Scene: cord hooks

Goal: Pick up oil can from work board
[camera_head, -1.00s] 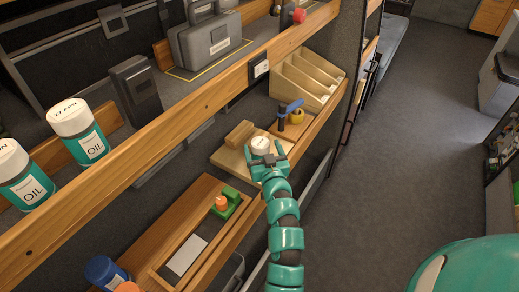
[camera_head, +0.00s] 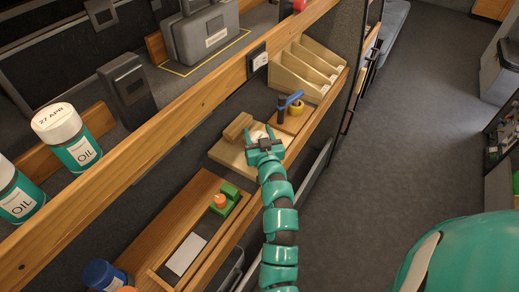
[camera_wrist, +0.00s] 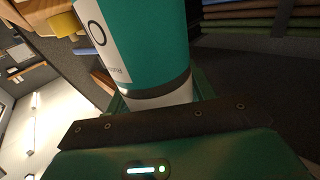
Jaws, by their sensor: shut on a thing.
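The oil can (camera_wrist: 150,45) is teal with a white label and a pale band, and it fills the upper middle of the wrist view. My gripper (camera_head: 264,143) is shut on it. In the head view the can is almost wholly hidden by my gripper, with only a bit of white showing just beyond the fingers. My gripper is over the right part of the light wooden work board (camera_head: 222,154). I cannot tell whether the can touches the board.
A wooden block (camera_head: 238,127) lies on the board. Two more oil cans (camera_head: 68,138) (camera_head: 17,193) stand behind the wooden rail (camera_head: 130,147). The floor at right is clear.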

